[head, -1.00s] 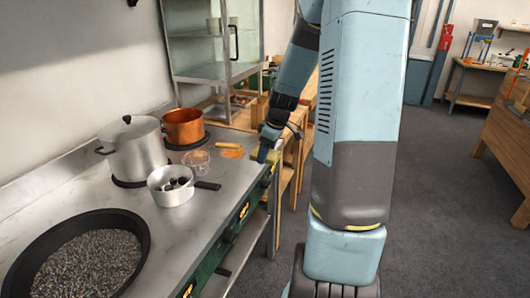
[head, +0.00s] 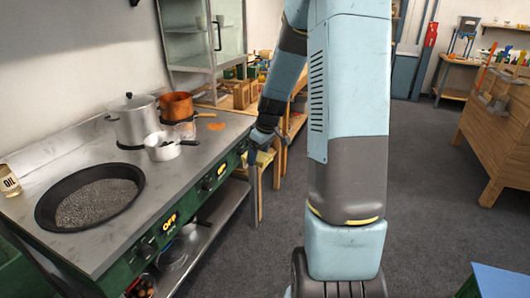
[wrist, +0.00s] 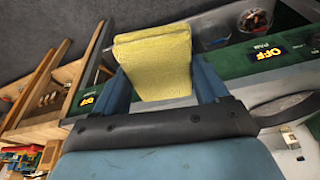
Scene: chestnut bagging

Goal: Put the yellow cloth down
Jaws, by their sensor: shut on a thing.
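The yellow cloth (wrist: 155,58) is folded into a thick pad and held between the two blue fingers of my gripper (wrist: 160,85). Its free end sticks out past the fingers in the wrist view. In the head view the cloth (head: 264,159) hangs below my gripper (head: 258,150), beside the right front end of the steel counter (head: 196,152). The cloth is partly hidden there by the gripper. I cannot tell whether it touches the counter's edge.
Bare steel lies in front of these. A wooden bench (head: 495,135) stands right.

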